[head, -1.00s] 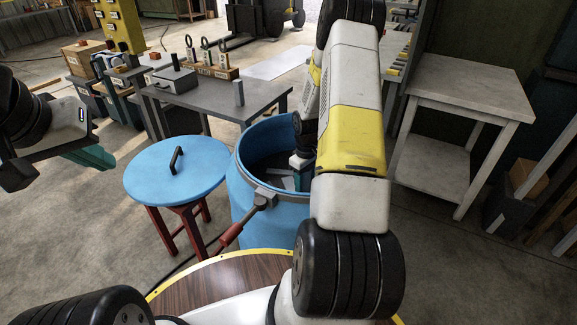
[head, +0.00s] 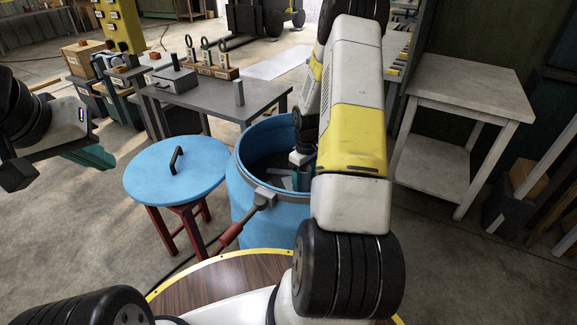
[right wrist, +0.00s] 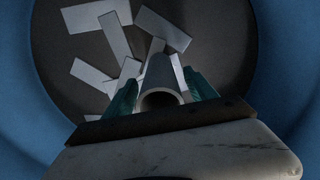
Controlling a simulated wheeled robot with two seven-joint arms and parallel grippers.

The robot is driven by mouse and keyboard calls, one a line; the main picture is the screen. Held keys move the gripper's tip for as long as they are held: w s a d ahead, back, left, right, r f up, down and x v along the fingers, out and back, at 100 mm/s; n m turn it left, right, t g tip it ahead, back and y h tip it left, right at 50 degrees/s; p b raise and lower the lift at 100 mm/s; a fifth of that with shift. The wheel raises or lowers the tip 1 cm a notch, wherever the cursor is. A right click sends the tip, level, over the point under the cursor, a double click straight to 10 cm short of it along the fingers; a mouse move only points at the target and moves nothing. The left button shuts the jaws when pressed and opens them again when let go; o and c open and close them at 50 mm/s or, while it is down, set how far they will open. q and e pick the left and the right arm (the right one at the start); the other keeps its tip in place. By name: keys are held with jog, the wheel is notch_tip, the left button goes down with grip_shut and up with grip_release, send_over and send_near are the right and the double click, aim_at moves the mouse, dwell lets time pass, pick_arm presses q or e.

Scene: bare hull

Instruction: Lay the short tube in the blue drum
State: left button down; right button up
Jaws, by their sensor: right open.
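The blue drum (head: 241,189) stands open in front of me, left of my right forearm. My right gripper (right wrist: 160,94) reaches down into it, with its teal fingers apart. A grey tube (right wrist: 157,72) lies between these fingers, its open end facing the wrist camera. Whether the fingers touch it is unclear. In the head view my right arm hides most of the gripper and the tube. My left gripper (head: 88,153) is at the left, above the floor and far from the drum; only one teal finger shows clearly.
Flat grey pieces (right wrist: 101,30) lie on the drum's dark floor. A blue lid (head: 150,172) with a black handle rests on a red stool beside the drum. A grey table (head: 215,101) behind carries a box, a ring stand and an upright grey piece (head: 238,92). A pale bench (head: 465,85) stands right.

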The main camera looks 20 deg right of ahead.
notch_tip(320, 180, up, 10)
jog(key=shift+r, duration=0.15)
jog(key=s+a+r+m+t, duration=0.15)
jog(key=s+a+r, duration=0.3)
jog(key=r, duration=0.55)
jog(key=s+a+r+m+t, duration=0.1)
jog(key=s+a+r+t, duration=0.3)
jog(key=r, duration=0.6)
jog(key=s+a+r+m+y, duration=0.1)
jog(key=s+a+r, duration=0.2)
jog(key=s, duration=0.4)
jog(key=s+a+r+m+y, duration=0.1)
jog(key=s+a+r, duration=0.3)
jog(key=s, duration=0.3)
jog(key=shift+a+r+t, duration=0.25)
jog(key=shift+a+t, duration=0.1)
jog(key=shift+a, duration=0.45)
